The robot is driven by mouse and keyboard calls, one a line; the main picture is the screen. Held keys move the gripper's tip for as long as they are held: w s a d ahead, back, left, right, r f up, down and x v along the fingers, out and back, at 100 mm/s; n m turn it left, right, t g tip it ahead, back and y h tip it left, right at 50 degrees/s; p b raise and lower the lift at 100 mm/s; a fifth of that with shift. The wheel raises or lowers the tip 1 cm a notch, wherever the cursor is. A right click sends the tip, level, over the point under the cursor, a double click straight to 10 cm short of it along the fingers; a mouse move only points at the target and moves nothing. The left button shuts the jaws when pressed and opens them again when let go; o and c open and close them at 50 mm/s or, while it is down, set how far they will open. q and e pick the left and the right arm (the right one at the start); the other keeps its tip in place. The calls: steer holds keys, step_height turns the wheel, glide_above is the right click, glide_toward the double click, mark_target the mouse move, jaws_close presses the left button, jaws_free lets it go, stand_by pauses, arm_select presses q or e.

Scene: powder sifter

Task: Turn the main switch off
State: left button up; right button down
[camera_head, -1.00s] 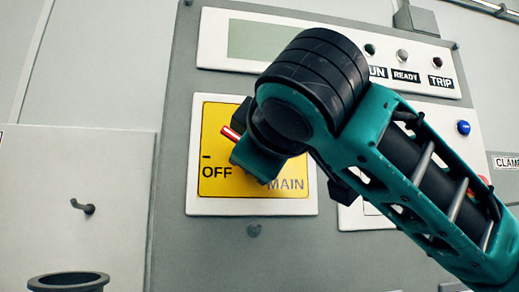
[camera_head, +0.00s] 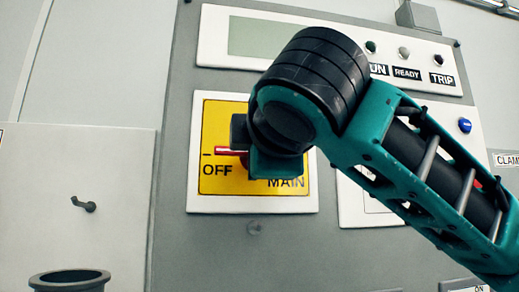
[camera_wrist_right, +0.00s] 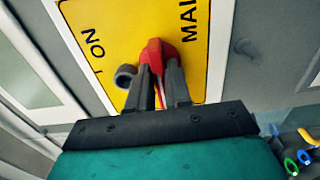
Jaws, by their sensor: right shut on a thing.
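The main switch is a red handle (camera_head: 230,151) on a yellow plate (camera_head: 215,118) marked OFF and MAIN. In the head view the handle's tip lies level, pointing left at the OFF mark. My right gripper (camera_wrist_right: 160,90) is shut on the red handle (camera_wrist_right: 158,52), with its two dark fingers on either side of it. In the head view my right arm comes in from the right and hides the switch's hub and part of the plate. My left gripper is not in view.
Above the plate is a display panel (camera_head: 257,38) with RUN, READY and TRIP lamps. A blue button (camera_head: 465,126) sits to the right. A small lever (camera_head: 84,204) is on the pale panel at left, above a dark round rim (camera_head: 70,280).

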stand_by(0.3)
steer(key=c, duration=1.1)
jaws_free()
